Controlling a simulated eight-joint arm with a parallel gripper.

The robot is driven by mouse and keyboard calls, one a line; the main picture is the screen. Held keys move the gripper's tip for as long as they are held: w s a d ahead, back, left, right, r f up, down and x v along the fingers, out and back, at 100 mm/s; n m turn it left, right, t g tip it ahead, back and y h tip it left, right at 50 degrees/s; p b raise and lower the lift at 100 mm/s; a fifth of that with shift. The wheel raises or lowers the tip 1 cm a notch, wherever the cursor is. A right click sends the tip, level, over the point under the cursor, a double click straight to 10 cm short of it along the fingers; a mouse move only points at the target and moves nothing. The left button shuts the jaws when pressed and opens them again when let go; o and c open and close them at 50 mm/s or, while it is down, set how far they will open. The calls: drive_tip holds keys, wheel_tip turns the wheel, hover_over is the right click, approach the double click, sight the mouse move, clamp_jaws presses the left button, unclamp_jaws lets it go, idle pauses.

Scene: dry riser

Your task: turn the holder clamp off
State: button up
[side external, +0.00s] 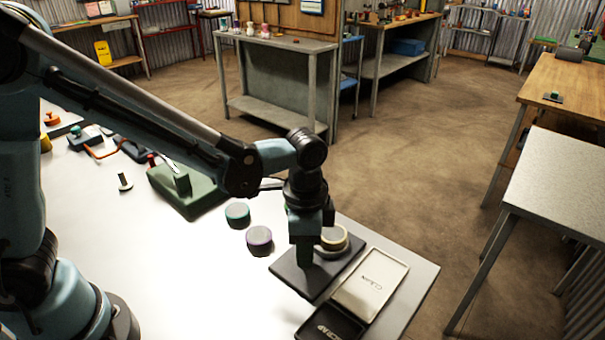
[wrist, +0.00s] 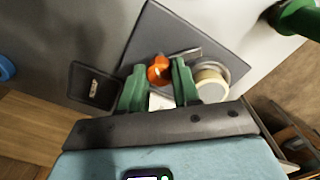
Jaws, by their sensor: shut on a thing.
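The holder is a dark square plate (side external: 289,272) near the table's front corner. A cream round piece (side external: 334,237) sits in a metal cup on it; the piece also shows in the wrist view (wrist: 211,85). An orange knob (wrist: 159,70), seemingly the clamp's handle, stands beside the cup, with a thin metal bar by it. My gripper (side external: 304,262) points down over the plate. In the wrist view its green fingers (wrist: 159,77) are on either side of the knob, shut on it. In the side view the fingers hide the knob.
A pale tray (side external: 370,284) and a black tray (side external: 328,324) lie beside the plate. Teal (side external: 237,214) and purple (side external: 259,240) round pieces stand on the table to the left. A green fixture (side external: 190,189) stands farther back. The table's edge is close to the plate.

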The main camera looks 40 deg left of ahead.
drive_tip(key=n, duration=0.4)
drive_tip(key=shift+n, duration=2.2)
drive_tip(key=o, duration=1.1)
drive_tip(key=shift+c, duration=0.2)
wheel_tip(320, 180, up, 12)
drive_tip(key=shift+a, duration=0.1)
